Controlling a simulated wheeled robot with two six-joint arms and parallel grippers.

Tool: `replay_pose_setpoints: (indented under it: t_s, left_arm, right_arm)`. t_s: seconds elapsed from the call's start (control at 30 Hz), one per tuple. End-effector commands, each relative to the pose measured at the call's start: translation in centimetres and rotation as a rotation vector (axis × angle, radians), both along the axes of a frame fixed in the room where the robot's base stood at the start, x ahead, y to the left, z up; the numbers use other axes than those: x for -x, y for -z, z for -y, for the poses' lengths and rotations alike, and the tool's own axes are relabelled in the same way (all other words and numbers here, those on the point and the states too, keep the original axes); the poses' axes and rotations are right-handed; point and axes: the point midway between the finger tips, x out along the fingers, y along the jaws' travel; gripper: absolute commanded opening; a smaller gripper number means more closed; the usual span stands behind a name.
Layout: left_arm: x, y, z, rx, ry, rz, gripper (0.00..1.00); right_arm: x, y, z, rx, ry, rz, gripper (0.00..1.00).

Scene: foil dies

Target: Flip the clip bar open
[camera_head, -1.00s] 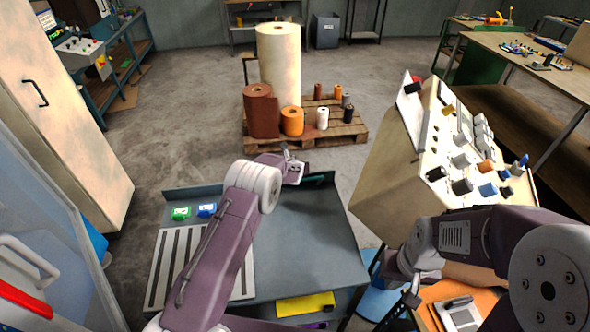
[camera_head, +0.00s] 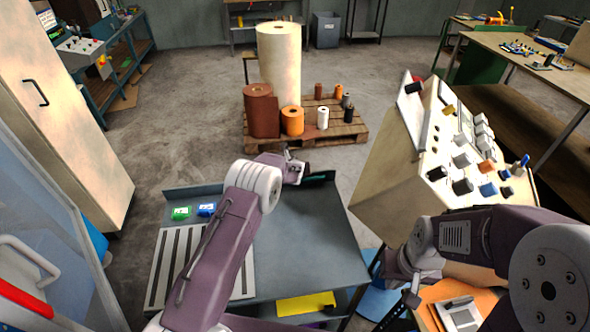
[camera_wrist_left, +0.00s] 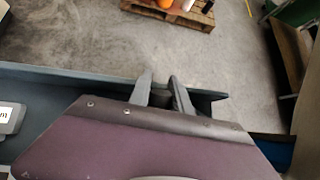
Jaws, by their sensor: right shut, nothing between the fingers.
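An orange-brown board (camera_head: 431,294) lies at the bottom right, with a grey and white clip-like piece (camera_head: 460,314) on it. This piece may hold the clip bar; whether its bar is up or down is too small to tell. My right gripper (camera_head: 411,299) points down at the left edge of the board, shut and empty, apart from the clip-like piece. My left gripper (camera_head: 294,163) is over the far edge of the blue-grey table, away from the board.
A beige control console (camera_head: 390,175) with knobs stands close beyond my right arm. A pallet (camera_head: 350,132) with rolls stands behind.

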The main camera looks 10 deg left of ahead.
Motion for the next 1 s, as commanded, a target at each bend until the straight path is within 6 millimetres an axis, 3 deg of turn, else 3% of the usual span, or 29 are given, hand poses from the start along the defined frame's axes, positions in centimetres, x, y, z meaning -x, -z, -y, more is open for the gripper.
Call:
replay_pose_setpoints:
  t_s: [0.03,0.07,0.1,0.47,0.7,1.0]
  left_arm:
    - [0.5,1.0,-0.1,-0.002,0.002,-0.017,0.35]
    - [0.4,0.9,-0.1,-0.003,0.001,-0.016,0.43]
    - [0.4,0.8,-0.1,-0.003,0.001,-0.015,0.45]
    - [0.4,0.2,0.0,-0.002,0.001,-0.006,0.45]
    - [2.7,-1.7,0.3,0.0,0.002,-0.006,0.45]
    - [6.0,-4.9,0.5,0.0,0.0,-0.01,0.45]
  right_arm:
    - [0.0,0.1,0.0,0.0,0.0,0.0,0.0]
    - [0.0,0.1,0.0,0.0,0.0,0.0,0.0]
    - [0.0,0.1,0.0,0.0,0.0,0.0,0.0]
    - [0.0,0.4,0.0,0.0,0.0,0.0,0.0]
    - [0.0,2.7,0.0,0.0,0.0,0.0,0.0]
    - [0.0,3.6,0.0,0.0,0.0,0.0,0.0]
